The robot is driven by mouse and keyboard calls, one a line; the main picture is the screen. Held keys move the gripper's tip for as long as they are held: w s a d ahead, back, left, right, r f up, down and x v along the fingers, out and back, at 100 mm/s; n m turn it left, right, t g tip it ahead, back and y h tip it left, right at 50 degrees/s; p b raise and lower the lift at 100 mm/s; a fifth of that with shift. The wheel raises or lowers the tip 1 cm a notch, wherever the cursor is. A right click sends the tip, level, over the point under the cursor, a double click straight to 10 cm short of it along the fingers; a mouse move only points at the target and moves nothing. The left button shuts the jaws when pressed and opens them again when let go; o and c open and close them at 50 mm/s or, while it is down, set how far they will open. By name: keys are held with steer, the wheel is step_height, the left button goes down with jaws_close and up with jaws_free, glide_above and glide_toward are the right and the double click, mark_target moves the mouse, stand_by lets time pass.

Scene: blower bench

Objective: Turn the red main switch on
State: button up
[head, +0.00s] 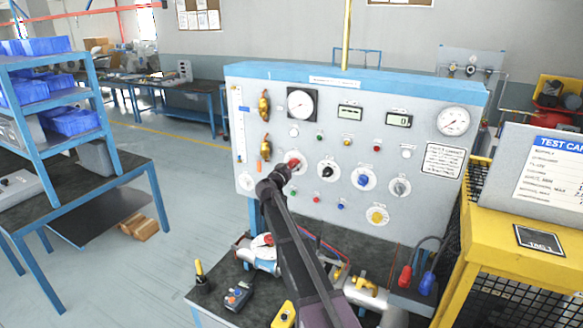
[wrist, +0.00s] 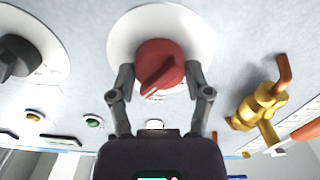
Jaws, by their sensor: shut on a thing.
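The red main switch (wrist: 161,66) is a round red knob with a raised grip bar, on a white round plate (wrist: 202,36) on the panel. In the wrist view its bar runs slantwise, from lower left to upper right. My gripper (wrist: 159,76) has one finger on each side of the knob and is shut on it. In the head view my gripper (head: 279,174) reaches up to the panel (head: 330,225) from below and covers part of the red switch (head: 293,161). The printed marks around the knob are too small to read.
A black knob (head: 327,171) sits right of the red one, with blue, grey and yellow knobs beyond. Brass valves (head: 265,148) are at the left. Pipe parts and a handheld box (head: 239,297) lie on the bench below. A yellow cage (head: 520,245) stands at the right.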

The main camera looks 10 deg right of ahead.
steer(key=shift+w+m, duration=0.1)
steer(key=shift+m, duration=0.8)
steer(key=o, duration=1.2)
steer(key=shift+w, duration=0.1)
steer(key=shift+v, duration=0.85)
steer(key=v, duration=1)
steer(key=shift+s+a, duration=0.1)
steer(key=shift+s, duration=0.15)
